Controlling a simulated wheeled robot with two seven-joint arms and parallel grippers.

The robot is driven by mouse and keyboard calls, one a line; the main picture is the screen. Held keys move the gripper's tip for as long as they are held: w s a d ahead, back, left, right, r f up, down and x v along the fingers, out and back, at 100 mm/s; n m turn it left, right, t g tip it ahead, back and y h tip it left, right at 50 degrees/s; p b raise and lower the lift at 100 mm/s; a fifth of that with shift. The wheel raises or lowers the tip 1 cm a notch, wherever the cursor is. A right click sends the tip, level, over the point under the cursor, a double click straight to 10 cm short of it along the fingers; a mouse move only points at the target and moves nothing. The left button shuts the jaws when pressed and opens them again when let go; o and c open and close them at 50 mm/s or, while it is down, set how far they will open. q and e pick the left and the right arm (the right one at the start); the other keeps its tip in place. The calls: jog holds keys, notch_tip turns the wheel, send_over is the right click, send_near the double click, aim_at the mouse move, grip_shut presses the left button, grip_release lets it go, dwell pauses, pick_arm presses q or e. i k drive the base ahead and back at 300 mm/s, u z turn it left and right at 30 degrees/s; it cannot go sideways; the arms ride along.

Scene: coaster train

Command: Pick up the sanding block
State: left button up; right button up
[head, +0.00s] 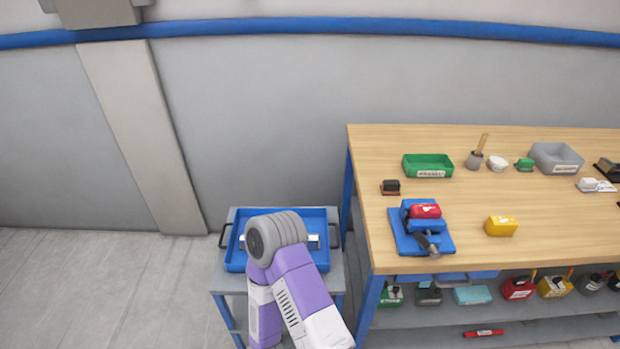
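A small dark block with a brown base (391,187) sits near the left end of the wooden bench top (470,150); it may be the sanding block, but I cannot tell for sure. Another dark block (606,168) is cut off at the right edge of the head view. One of my purple and white arms is bent over the small cart at the left of the bench, with its grey joint in front of the cart's tray. Neither of my grippers shows.
A blue tray (236,262) lies on the cart. On the bench are a green bin (428,166), a grey bin (556,157), a blue fixture (405,240) with a red block (425,211), and a yellow block (501,226). Several items fill the shelf below. Floor at left is clear.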

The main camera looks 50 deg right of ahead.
aim_at(389, 187)
jog(key=u, duration=1.2)
jog(key=k, duration=1.45)
jog(key=z, duration=1.7)
